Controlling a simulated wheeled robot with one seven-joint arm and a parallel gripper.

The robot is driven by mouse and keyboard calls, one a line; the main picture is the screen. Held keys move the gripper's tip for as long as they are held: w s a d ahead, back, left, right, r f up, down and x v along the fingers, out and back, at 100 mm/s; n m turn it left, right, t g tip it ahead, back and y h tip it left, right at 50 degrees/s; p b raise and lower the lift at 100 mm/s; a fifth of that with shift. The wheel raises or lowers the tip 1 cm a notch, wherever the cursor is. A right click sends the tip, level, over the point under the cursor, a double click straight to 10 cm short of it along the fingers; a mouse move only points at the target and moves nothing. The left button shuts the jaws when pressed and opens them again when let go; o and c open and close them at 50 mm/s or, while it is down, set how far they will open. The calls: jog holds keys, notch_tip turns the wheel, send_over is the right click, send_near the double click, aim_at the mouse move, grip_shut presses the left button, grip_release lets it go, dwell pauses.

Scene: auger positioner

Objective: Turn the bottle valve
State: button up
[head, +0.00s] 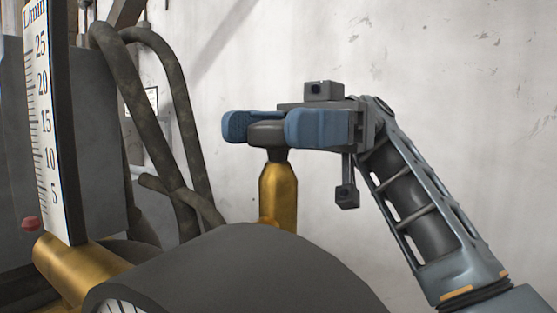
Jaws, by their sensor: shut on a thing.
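The bottle valve is a dark grey rounded knob (266,133) on top of a brass valve body (279,193), in the middle of the head view. My gripper (262,128) has blue finger pads, one to the left of the knob and one to the right. It is shut on the knob, which shows between the pads. The pads hide part of the knob's sides. The brass body stands upright below, and its lower end is hidden behind a dark rounded shape.
A flow gauge (52,120) marked L/min stands at the left, near dark hoses (165,105). A brass cylinder (80,272) lies at lower left. A large dark rounded body (240,265) fills the bottom middle. The pale wall (450,60) is behind; the upper right is clear.

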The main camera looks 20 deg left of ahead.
jog(key=shift+f+h+b, duration=0.1)
jog(key=shift+h+b, duration=0.2)
jog(key=shift+h, duration=0.2)
jog(key=o, duration=0.9)
jog(key=shift+r, duration=0.4)
jog(key=shift+n, duration=0.3)
notch_tip(320, 180, up, 4)
jog(key=shift+d+p, duration=0.15)
jog(key=shift+p, duration=0.55)
jog(key=d+r, duration=0.3)
jog(key=d, duration=0.2)
jog(key=s+d+r+p, duration=0.1)
jog(key=d+r, duration=0.2)
jog(key=d, duration=0.3)
jog(key=shift+d+r+p, duration=0.15)
jog(key=shift+p, duration=0.15)
jog(key=shift+s, duration=0.1)
